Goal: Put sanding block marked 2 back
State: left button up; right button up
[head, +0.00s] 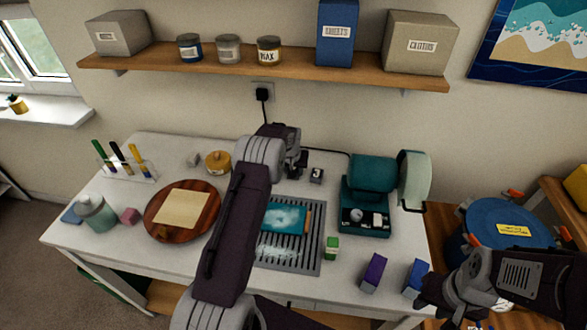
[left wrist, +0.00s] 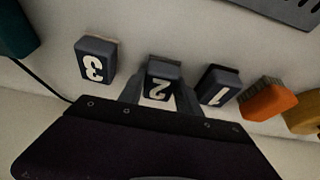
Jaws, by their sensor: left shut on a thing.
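In the left wrist view, the dark sanding block marked 2 (left wrist: 161,70) is between the fingers of my left gripper (left wrist: 160,92), which is shut on it. It sits in line between the block marked 3 (left wrist: 96,60) and the block marked 1 (left wrist: 218,86), apart from both. I cannot tell whether it touches the table. In the head view my left arm hides block 2; the block marked 3 (head: 316,175) shows beside my left gripper (head: 298,168). My right gripper (head: 440,300) is at the lower right, near a blue box; its fingers are unclear.
A teal machine (head: 366,200) stands right of the blocks, with a black cable behind. A grille (head: 308,255) lies in front.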

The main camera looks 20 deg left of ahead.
pick_arm(q)
jog(key=shift+f, duration=0.1)
jog(key=shift+f, duration=0.1)
jog(key=o, duration=1.3)
jog(key=shift+r, duration=0.2)
jog(key=b+v, duration=0.1)
jog(key=v, duration=1.1)
